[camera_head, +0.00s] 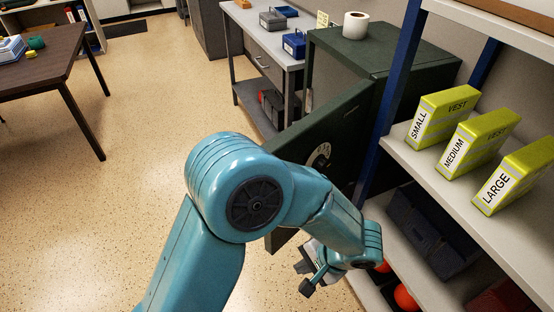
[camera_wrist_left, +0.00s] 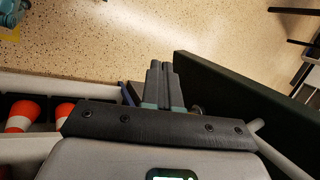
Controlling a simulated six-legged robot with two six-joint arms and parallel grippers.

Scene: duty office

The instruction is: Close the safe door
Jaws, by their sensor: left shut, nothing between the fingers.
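The dark green safe (camera_head: 400,50) stands at the back, beside the shelf. Its door (camera_head: 345,122) stands swung open towards me, with a dial (camera_head: 320,156) on the face I see. My left arm crosses in front of the door and hides its lower part. My left gripper (camera_head: 306,284) is low, to the right of the door's near edge. In the left wrist view its fingers (camera_wrist_left: 163,75) are together and empty, with the dark door (camera_wrist_left: 245,110) close on the right. I cannot tell whether they touch. My right gripper is out of view.
A shelf (camera_head: 455,195) with yellow vest boxes (camera_head: 443,116) stands close on the right, with orange-and-white cones (camera_wrist_left: 20,116) low down. A paper roll (camera_head: 355,25) sits on the safe. A grey workbench (camera_head: 250,35) is behind the door. The floor (camera_head: 130,170) at left is clear.

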